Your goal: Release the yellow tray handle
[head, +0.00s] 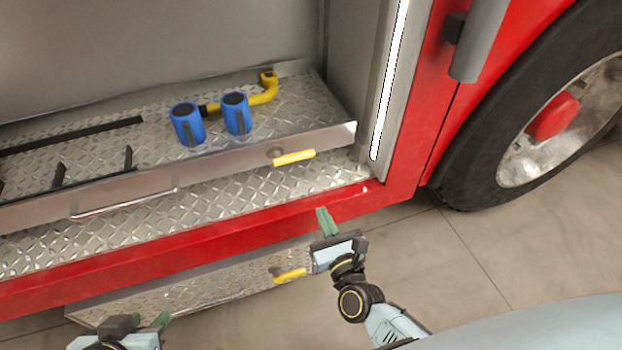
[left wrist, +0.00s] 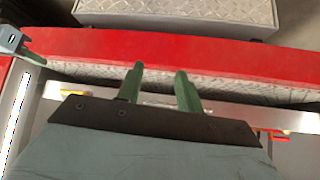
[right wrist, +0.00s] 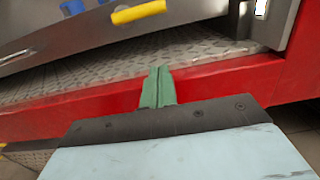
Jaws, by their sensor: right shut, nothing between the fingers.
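The yellow tray handle (head: 294,158) sits on the front lip of the metal tray (head: 225,165), near its right end. It also shows at the top of the right wrist view (right wrist: 138,12). My right gripper (head: 321,210) is shut and empty, in front of the red sill and apart from the handle; its green fingers meet in the right wrist view (right wrist: 157,75). My left gripper (left wrist: 160,72) is open and empty, with its fingers apart. In the head view it is at the bottom left, partly cut off by the frame edge.
A lower step (head: 200,285) with another yellow handle (head: 290,275) sticks out below the red sill (head: 230,240). A wheel (head: 550,110) stands at the right. Bare floor (head: 450,260) lies below it.

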